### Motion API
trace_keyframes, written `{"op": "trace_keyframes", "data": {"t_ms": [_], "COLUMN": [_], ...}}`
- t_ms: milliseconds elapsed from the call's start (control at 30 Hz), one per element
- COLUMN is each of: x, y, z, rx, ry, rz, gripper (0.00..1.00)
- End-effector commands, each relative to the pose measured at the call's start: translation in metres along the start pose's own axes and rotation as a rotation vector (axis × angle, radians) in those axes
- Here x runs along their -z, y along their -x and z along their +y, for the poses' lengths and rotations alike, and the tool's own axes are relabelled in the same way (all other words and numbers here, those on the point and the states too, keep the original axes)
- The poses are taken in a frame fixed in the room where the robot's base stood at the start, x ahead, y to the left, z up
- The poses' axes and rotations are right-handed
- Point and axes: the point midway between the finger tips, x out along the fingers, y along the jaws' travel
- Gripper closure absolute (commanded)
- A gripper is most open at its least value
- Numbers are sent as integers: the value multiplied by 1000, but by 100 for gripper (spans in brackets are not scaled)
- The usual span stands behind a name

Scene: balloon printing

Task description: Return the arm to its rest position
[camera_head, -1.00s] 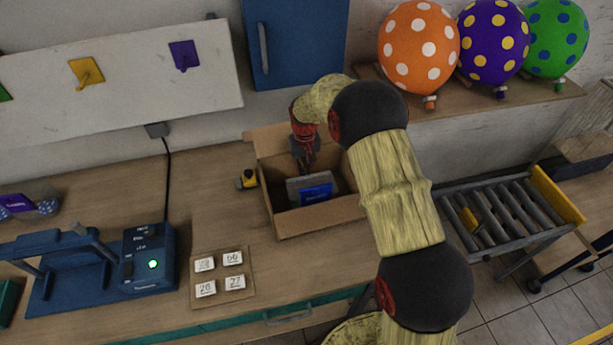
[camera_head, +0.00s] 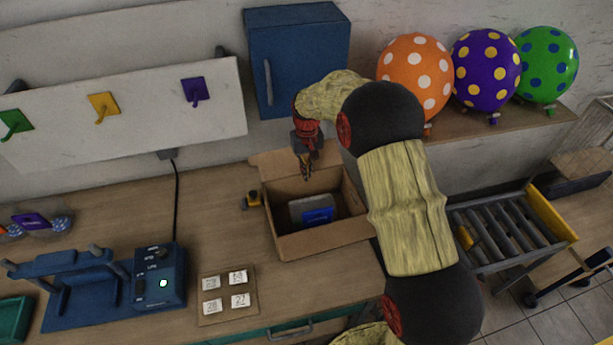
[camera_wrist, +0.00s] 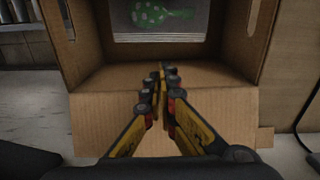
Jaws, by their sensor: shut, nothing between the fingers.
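My gripper (camera_head: 306,170) is shut and empty. It hangs at the back part of the open cardboard box (camera_head: 330,243), with its fingertips pointing down. In the wrist view my gripper (camera_wrist: 161,88) has its yellow and black fingers together in front of the cardboard box (camera_wrist: 218,92). A grey and blue item (camera_head: 318,214) lies inside the box, apart from the fingers. In the wrist view a dark sheet with a green balloon picture (camera_wrist: 160,18) shows inside the box. My arm reaches in from the lower right.
A blue cabinet (camera_head: 296,60) hangs behind my wrist. Balloons (camera_head: 414,75) stand on a shelf at right, above a roller conveyor (camera_head: 505,232). A blue machine (camera_head: 158,277) with a green light and a board of number cards (camera_head: 227,293) occupy the table's left.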

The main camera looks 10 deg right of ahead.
Motion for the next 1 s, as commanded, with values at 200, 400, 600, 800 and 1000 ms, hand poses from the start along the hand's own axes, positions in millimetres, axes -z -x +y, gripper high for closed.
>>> {"op": "trace_keyframes", "data": {"t_ms": [200, 400, 600, 800, 1000], "x": [-2, -4, -4, -19, -75], "y": [49, 69, 73, 60, 63], "z": [0, 0, 0, 0, -1], "rx": [0, 0, 0, 1, 1], "ry": [0, 0, 0, -6, -13], "rz": [1, 1, 0, -27, -71], "gripper": [100, 100, 100, 100, 100]}}
